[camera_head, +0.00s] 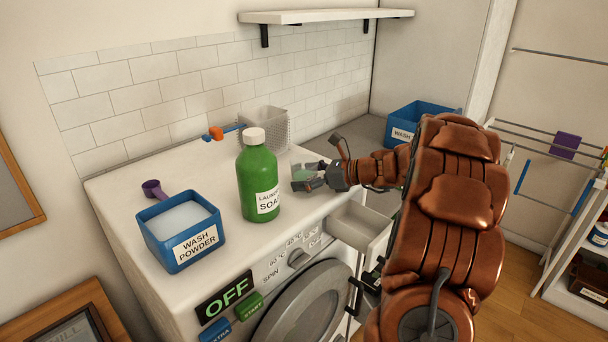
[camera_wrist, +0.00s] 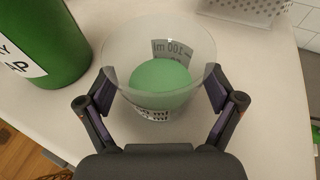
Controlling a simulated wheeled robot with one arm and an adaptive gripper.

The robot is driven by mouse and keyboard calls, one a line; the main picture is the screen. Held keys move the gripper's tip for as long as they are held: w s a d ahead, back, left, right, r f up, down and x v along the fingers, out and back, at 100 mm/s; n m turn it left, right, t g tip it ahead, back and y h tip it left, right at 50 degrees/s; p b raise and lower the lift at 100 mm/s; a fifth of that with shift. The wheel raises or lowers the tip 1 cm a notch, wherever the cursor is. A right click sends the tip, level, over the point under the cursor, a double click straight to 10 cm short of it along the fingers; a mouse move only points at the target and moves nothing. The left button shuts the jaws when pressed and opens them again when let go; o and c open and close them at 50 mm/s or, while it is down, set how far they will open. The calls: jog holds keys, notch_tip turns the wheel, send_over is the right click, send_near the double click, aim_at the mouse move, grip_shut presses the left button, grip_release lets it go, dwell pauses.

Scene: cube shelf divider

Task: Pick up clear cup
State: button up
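The clear cup (camera_wrist: 160,62) holds green liquid and has dark printed marks on its wall. In the wrist view it is between the two fingers of my gripper (camera_wrist: 160,100), which stand wide, one on each side. In the head view the cup (camera_head: 306,174) is small and partly hidden by my gripper (camera_head: 318,164), at the right part of the washing machine top. One finger stands up apart from the cup there. My gripper looks open around the cup; whether a pad touches it is hard to see.
A green laundry soap bottle (camera_head: 259,175) stands left of the cup. A blue wash powder box (camera_head: 181,232) and purple scoop (camera_head: 153,189) are farther left. The detergent drawer (camera_head: 361,226) is pulled out below my gripper.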

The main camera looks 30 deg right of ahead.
aim_at(304, 165)
jog(key=c, duration=1.1)
jog(key=shift+o, duration=0.2)
jog(key=shift+r, duration=0.1)
jog(key=shift+r+b, duration=0.7)
jog(key=shift+r, duration=0.7)
jog(key=shift+s+r, duration=0.15)
jog(key=shift+r, duration=0.1)
jog(key=s+a+b, duration=0.2)
jog(key=s+a, duration=0.2)
jog(key=s, duration=0.2)
jog(key=s+a+r+b, duration=0.1)
jog(key=s+a+b, duration=0.1)
jog(key=s+a, duration=0.2)
jog(key=s, duration=0.3)
jog(key=shift+a+r, duration=0.25)
jog(key=shift+a, duration=0.1)
